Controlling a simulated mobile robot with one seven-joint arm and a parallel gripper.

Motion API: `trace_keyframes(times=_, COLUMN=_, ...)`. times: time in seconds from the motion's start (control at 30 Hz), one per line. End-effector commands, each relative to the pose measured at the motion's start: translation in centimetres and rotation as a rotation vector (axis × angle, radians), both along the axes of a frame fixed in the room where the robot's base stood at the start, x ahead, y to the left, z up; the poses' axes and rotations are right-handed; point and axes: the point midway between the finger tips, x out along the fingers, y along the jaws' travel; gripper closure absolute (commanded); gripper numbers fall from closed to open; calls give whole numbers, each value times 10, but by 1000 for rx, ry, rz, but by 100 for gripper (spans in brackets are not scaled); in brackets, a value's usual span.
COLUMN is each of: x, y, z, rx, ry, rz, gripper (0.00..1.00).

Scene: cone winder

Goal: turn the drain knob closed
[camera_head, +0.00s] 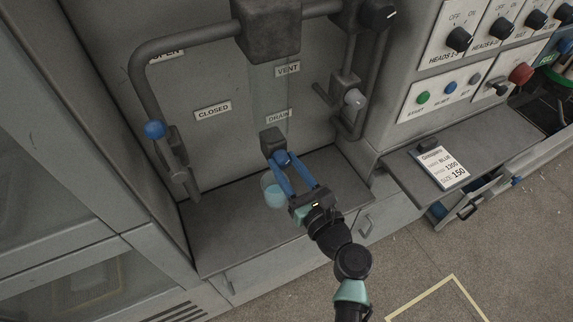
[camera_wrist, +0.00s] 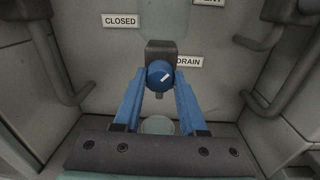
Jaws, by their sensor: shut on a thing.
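The drain knob (camera_wrist: 159,74) is round and blue with a white mark that lies slanted in the wrist view. It sits on the front of a dark grey block (camera_wrist: 160,48) beside the DRAIN label (camera_wrist: 189,62). In the head view the block (camera_head: 271,140) hangs below the DRAIN label (camera_head: 279,116). My gripper (camera_head: 283,163) has its two blue fingers on either side of the knob and is shut on it. In the wrist view my gripper (camera_wrist: 159,84) reaches the knob from the front. The fingers partly cover the knob in the head view.
A clear cup (camera_head: 272,191) with light blue liquid stands on the grey shelf (camera_head: 225,232) below the block. A vent valve (camera_head: 352,98) and pipe are at the right. A control panel (camera_head: 455,85) stands further right.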

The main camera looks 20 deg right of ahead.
Motion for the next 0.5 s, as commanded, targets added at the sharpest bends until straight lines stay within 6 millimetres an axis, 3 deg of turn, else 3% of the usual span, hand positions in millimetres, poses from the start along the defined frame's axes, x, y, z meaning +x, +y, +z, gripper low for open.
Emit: trace_keyframes(times=0.5, x=0, y=1, z=-2, rx=-427, ry=-16, rz=2, gripper=100)
